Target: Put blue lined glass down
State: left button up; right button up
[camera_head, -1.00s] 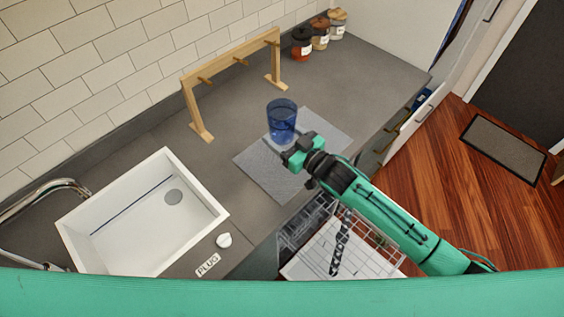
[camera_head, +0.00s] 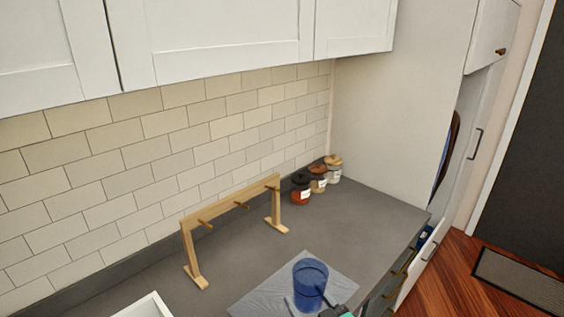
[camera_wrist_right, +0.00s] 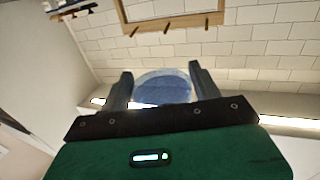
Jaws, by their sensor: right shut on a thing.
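The blue glass (camera_head: 309,284) is upright over the grey mat (camera_head: 258,293) on the counter, near the bottom of the head view. I cannot tell whether its base touches the mat. My right gripper (camera_wrist_right: 161,88) is shut on the glass, with one dark finger on each side of it in the right wrist view, where the glass (camera_wrist_right: 162,87) shows between them. In the head view only a small green and dark part of this gripper shows at the bottom edge. My left gripper is out of view.
A wooden peg rack (camera_head: 232,211) stands on the counter behind the mat. Several lidded jars (camera_head: 318,179) stand in the back corner. The white sink (camera_head: 147,306) edge shows at bottom left. White cabinets (camera_head: 220,35) hang above. The counter (camera_head: 350,219) right of the rack is clear.

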jog(key=s+d+f+m+t+h+b, duration=0.1)
jog(key=s+d+m+h, duration=0.1)
jog(key=s+d+h, duration=0.2)
jog(key=s+d+f+m+t+h+b, duration=0.1)
jog(key=s+d+f+m+h+b, duration=0.1)
jog(key=d, duration=0.9)
jog(key=shift+s+d+f+m+h, duration=0.25)
jog(key=shift+s+m+h, duration=0.45)
jog(key=shift+s+h, duration=0.3)
jog(key=shift+w, duration=0.15)
